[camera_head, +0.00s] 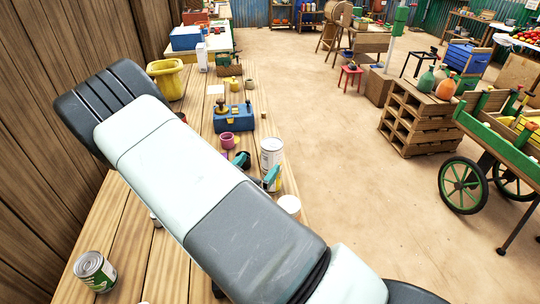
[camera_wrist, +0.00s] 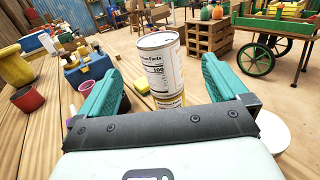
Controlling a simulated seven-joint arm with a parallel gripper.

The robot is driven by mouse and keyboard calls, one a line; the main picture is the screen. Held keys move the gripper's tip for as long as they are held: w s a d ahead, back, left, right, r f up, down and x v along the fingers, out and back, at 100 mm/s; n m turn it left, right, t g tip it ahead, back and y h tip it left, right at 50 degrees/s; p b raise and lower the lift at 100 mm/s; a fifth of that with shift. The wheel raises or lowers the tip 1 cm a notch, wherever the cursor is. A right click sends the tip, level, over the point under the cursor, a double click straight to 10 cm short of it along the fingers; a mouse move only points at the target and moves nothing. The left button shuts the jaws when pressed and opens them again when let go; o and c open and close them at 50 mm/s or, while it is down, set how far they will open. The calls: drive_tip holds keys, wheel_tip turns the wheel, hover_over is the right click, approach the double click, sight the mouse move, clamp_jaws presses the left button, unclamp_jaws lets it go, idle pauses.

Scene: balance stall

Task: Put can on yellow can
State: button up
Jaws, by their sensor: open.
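A white-labelled can (camera_head: 271,150) stands upright near the right edge of the wooden table; it also shows in the wrist view (camera_wrist: 160,65). Directly beneath it in the wrist view is a yellow-labelled can (camera_wrist: 170,102), and the white can appears to rest on its top. The yellow can is mostly hidden by my gripper. My gripper (camera_wrist: 155,85) is open, its teal fingers to the left and right of the cans, apart from the white can. In the head view my arm hides much of the gripper (camera_head: 257,170).
A green-labelled can (camera_head: 95,271) stands at the table's near left. A white round object (camera_head: 289,206) is close right of my gripper. Beyond are a magenta mug (camera_head: 227,140), a blue toolbox (camera_head: 233,118) and a yellow pot (camera_head: 166,79). A wooden wall (camera_head: 60,50) borders the left.

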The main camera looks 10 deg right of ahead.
drive_tip(key=s+d+r+m+g, duration=0.6)
drive_tip(key=r+m+g, duration=0.1)
drive_tip(key=r+m, duration=0.2)
drive_tip(key=s+d+r+m+g, duration=0.6)
drive_tip(key=s+r+m, duration=0.1)
drive_tip(key=r+m, duration=0.15)
drive_tip(key=s+a+r+m+t+y, duration=0.2)
drive_tip(key=s+r+m+y, duration=0.3)
drive_tip(key=s, duration=0.3)
drive_tip(key=s+a+r+m+t+y, duration=0.2)
drive_tip(key=s+a+r+m+y, duration=0.2)
drive_tip(key=s+r, duration=0.3)
drive_tip(key=shift+s+a+m+y, duration=0.4)
drive_tip(key=shift+m+y, duration=0.45)
drive_tip(key=shift+y, duration=0.05)
